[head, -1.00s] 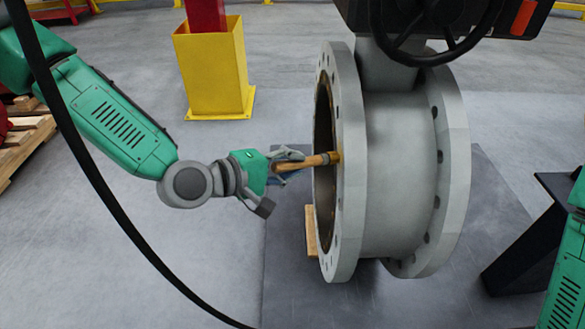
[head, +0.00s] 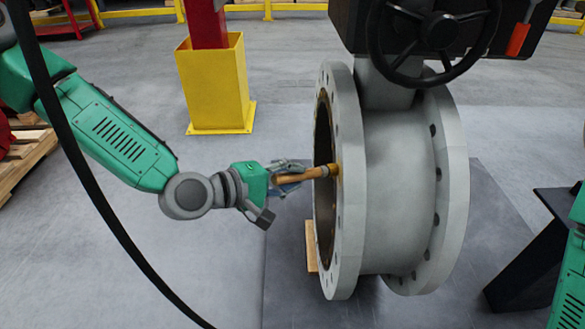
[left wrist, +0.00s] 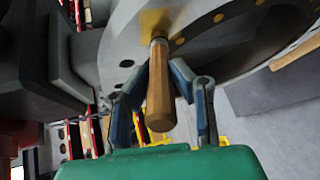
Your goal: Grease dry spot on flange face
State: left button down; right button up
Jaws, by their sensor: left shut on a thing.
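A large grey valve body with a round flange (head: 348,240) stands in the middle right of the head view, its face turned left. My left gripper (head: 290,176) is shut on the wooden handle of a brush (head: 305,176). The brush points right, and its tip is at the flange face near the rim; whether it touches is unclear. In the left wrist view the brush handle (left wrist: 160,90) lies between the two fingers (left wrist: 163,90). A yellow grease patch (left wrist: 153,22) shows on the flange (left wrist: 200,30) at the brush tip. My right gripper is out of view.
A black handwheel (head: 432,35) and dark actuator sit above the valve. A yellow post guard (head: 215,85) stands behind my left arm. A wooden block (head: 311,245) lies by the flange's lower edge. A dark stand (head: 530,250) is at right.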

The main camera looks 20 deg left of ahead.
pick_arm(q)
jog(key=shift+s+d+p, duration=0.1)
jog(key=shift+s+d, duration=0.15)
jog(key=shift+s, duration=0.6)
jog(key=shift+s+d+p, duration=0.1)
jog(key=shift+s+d, duration=0.1)
jog(key=shift+s, duration=0.6)
jog(key=shift+s+d+p, duration=0.1)
jog(key=shift+s+d, duration=0.15)
jog(key=shift+s, duration=0.6)
jog(key=s+a, duration=0.1)
jog(key=a, duration=0.4)
jog(key=shift+s+a+p, duration=0.3)
jog(key=shift+a+p, duration=0.05)
jog(key=shift+a, duration=0.05)
jog(key=shift+a, duration=0.1)
jog(key=shift+s+a+p, duration=0.2)
jog(key=shift+a, duration=0.5)
jog(key=shift+s+a+p, duration=0.15)
jog(key=shift+s+a, duration=0.05)
jog(key=shift+a, duration=0.5)
